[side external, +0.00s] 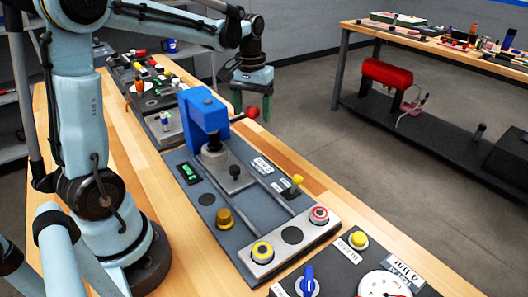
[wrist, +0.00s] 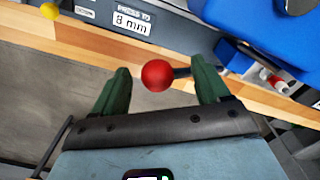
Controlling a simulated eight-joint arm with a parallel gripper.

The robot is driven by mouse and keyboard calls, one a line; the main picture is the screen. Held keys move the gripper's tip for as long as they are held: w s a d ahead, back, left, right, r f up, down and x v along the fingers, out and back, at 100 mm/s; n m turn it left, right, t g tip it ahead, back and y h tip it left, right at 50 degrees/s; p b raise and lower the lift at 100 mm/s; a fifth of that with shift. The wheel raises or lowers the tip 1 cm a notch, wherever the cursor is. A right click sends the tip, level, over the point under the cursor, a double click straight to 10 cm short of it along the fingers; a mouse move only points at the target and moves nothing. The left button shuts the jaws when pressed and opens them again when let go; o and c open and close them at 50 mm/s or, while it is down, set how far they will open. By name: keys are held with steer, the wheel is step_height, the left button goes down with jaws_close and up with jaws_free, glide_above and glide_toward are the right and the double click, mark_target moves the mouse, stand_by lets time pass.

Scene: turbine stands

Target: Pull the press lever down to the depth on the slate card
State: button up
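The blue press (side external: 204,108) stands on a grey panel. Its lever ends in a red ball (side external: 253,112) and sticks out to the right, roughly level. In the wrist view the red ball (wrist: 157,75) sits between the green fingers of my open gripper (wrist: 161,72), with gaps on both sides. In the side view my gripper (side external: 254,103) is beside the lever end, pointing down. A slate card (wrist: 130,20) reads "PRESS TO 8 mm". It also shows on the panel in the side view (side external: 262,165), too small to read fully.
A green display (side external: 189,172), a yellow-topped lever (side external: 294,184) and several buttons share the press panel. More panels of controls line the wooden bench (side external: 147,205) at front and back. Open floor lies right of the bench, before a second table (side external: 440,48).

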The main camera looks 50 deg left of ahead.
steer(key=shift+o, duration=0.8)
steer(key=shift+d, duration=0.1)
steer(key=shift+r, duration=3.5)
steer(key=s+d+f+m+t, duration=0.3)
steer(key=s+d, duration=0.1)
steer(key=d, duration=0.2)
steer(key=s+d+f+m+t, duration=0.3)
steer(key=s+d+t, duration=0.1)
steer(key=d, duration=0.3)
steer(key=shift+s+f, duration=0.25)
steer(key=shift+s, duration=0.2)
